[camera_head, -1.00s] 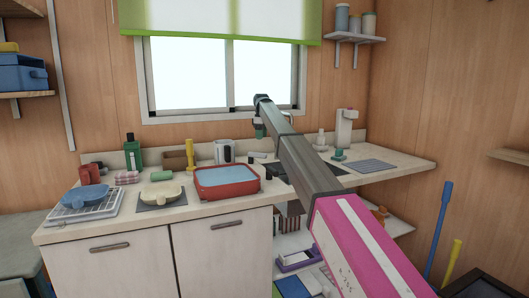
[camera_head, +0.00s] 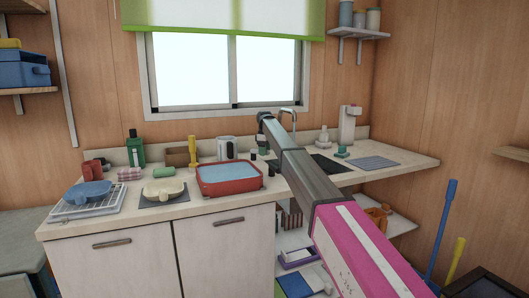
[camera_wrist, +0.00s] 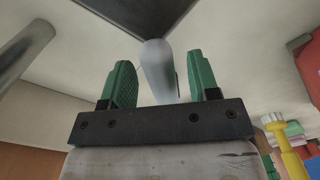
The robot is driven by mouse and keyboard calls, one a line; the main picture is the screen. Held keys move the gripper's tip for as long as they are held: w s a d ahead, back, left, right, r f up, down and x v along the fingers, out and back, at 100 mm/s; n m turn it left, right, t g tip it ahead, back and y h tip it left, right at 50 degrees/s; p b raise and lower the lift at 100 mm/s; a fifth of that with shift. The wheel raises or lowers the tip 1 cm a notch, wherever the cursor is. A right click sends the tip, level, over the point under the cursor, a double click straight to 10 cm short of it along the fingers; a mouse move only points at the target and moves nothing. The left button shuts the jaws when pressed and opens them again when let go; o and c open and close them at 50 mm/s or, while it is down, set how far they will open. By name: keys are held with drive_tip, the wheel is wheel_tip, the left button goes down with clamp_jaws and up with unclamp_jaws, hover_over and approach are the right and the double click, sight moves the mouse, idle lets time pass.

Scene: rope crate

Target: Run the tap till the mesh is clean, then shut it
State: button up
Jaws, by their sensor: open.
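The tap's metal spout (camera_head: 289,113) rises behind my arm at the back of the counter, by the dark sink (camera_head: 325,163). In the wrist view a smooth grey rounded lever (camera_wrist: 158,68), seemingly the tap's handle, stands between the green fingers of my gripper (camera_wrist: 158,64). The gripper is open, with a gap to the lever on each side. A grey tube (camera_wrist: 25,55) at upper left may be the spout. The sink's dark edge (camera_wrist: 135,12) is at the top. I cannot make out the mesh or any water; my arm covers part of the sink.
A red basin of blue liquid (camera_head: 229,191) stands left of the sink. A yellow-handled brush (camera_head: 192,152) stands behind it, and a white mug (camera_head: 226,148) is nearby. A soap bottle (camera_head: 323,136) and a white dispenser (camera_head: 348,122) stand to the right. The window is behind.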

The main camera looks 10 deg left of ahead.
clamp_jaws()
drive_tip(key=shift+s, duration=0.1)
drive_tip(key=shift+s+a+m, duration=0.1)
drive_tip(key=shift+s+m, duration=0.45)
drive_tip(key=shift+m, duration=0.55)
drive_tip(key=m, duration=0.1)
drive_tip(key=s+m, duration=0.1)
drive_tip(key=shift+s+a+m, duration=0.15)
drive_tip(key=shift+a+m, duration=0.15)
drive_tip(key=shift+s+a+m, duration=0.3)
drive_tip(key=shift+a+m, duration=0.05)
drive_tip(key=shift+m, duration=0.45)
drive_tip(key=shift+s+a+m, duration=0.3)
drive_tip(key=shift+s+m, duration=0.05)
drive_tip(key=shift+m, duration=0.45)
drive_tip(key=shift+s+a+m, duration=0.3)
drive_tip(key=shift+a+m, duration=0.05)
drive_tip(key=shift+m, duration=0.45)
unclamp_jaws()
